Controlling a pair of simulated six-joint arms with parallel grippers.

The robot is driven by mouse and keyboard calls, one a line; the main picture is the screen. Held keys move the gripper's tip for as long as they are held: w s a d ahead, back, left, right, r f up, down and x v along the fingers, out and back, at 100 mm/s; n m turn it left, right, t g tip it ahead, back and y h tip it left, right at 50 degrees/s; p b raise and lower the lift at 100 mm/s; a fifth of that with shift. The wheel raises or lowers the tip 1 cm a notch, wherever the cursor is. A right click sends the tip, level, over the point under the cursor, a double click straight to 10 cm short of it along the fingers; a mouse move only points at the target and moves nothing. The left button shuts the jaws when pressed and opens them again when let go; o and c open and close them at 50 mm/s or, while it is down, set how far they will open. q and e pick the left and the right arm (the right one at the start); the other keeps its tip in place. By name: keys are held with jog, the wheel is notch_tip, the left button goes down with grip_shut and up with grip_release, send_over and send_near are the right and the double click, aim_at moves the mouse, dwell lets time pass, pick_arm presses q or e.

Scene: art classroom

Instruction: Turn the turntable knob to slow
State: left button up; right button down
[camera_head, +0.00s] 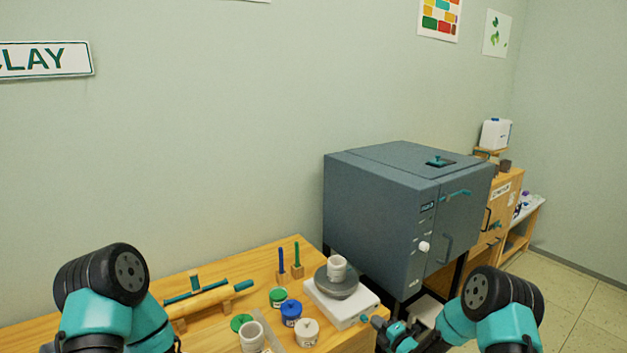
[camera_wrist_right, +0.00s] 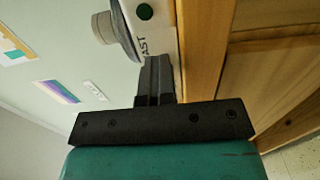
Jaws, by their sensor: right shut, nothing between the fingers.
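The turntable has a white base (camera_head: 352,314) and a grey wheel (camera_head: 337,285), with a white cup-like pot (camera_head: 337,265) upright on it. It stands near the right end of the wooden table. My right gripper (camera_head: 377,323) is at the base's right front side, fingers shut and empty. In the right wrist view the shut fingers (camera_wrist_right: 155,78) point at the white base (camera_wrist_right: 160,25), close to printed letters reading "AST". A round green mark (camera_wrist_right: 145,11) shows beyond them. I cannot make out the knob clearly, or whether the fingers touch it. My left gripper is out of view.
Jars with blue (camera_head: 291,309) and white (camera_head: 307,326) lids stand left of the turntable. A rolling pin (camera_head: 212,298) lies further left. A grey kiln (camera_head: 400,220) stands close behind. The table's right edge is beside my right gripper.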

jog(key=shift+w+a+f, duration=0.2)
jog(key=shift+w+f, duration=0.05)
jog(key=shift+f, duration=0.15)
jog(key=shift+w+d, duration=0.15)
dwell(0.4)
jog(key=shift+d, duration=0.1)
jog(key=shift+v, duration=0.85)
jog(key=v, duration=0.4)
